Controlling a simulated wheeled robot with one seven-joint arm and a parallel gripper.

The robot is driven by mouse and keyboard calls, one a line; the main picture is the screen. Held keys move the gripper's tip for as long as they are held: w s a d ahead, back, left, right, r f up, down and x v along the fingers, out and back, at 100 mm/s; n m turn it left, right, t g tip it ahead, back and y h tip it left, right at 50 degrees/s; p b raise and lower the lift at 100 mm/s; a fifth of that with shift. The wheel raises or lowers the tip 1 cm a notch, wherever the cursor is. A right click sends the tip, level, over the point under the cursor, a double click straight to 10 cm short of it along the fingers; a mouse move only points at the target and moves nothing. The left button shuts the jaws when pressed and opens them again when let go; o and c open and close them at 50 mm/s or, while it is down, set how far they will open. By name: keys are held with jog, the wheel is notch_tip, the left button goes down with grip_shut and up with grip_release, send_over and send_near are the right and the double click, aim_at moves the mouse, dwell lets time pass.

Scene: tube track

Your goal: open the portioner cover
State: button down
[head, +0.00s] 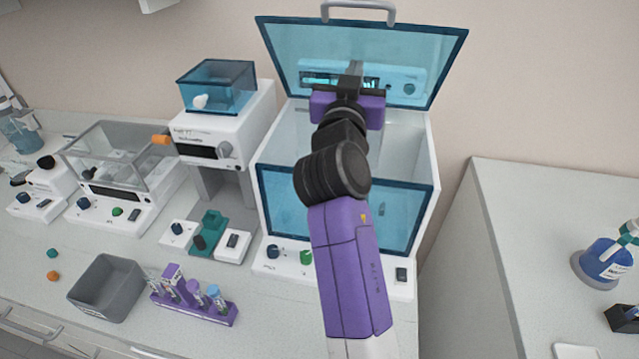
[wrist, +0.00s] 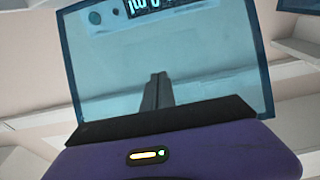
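The large white machine with clear blue panels (head: 427,165), which I take to be the portioner, stands at the back of the bench. Its blue see-through cover (head: 285,60) is raised, leaning back above the open top, with a grey handle (head: 358,10) at its upper edge. A lit display shows on or through the cover. My gripper (head: 353,72) is in front of the raised cover, above the box. In the wrist view its fingers (wrist: 156,90) are together with nothing seen between them, and the cover (wrist: 215,60) fills the middle. I cannot tell whether they touch it.
A smaller white device with a closed blue lid (head: 217,85) stands to the left, beside a clear-lidded machine (head: 120,160). A grey bin (head: 105,290) and a purple tube rack (head: 195,305) sit in front. A side counter (head: 520,240) at right holds a blue bottle (head: 605,260).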

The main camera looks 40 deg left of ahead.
jog(key=shift+w+a, duration=0.25)
jog(key=shift+w, duration=0.1)
jog(key=b+x, duration=0.3)
jog(key=f+b+x, duration=0.1)
jog(key=b+x, duration=0.2)
jog(key=shift+w+f+b, duration=0.15)
jog(key=shift+b, duration=0.15)
jog(key=shift+w+a+b, duration=0.35)
jog(key=shift+w+b, duration=0.1)
jog(key=shift+b, duration=0.1)
dwell(0.4)
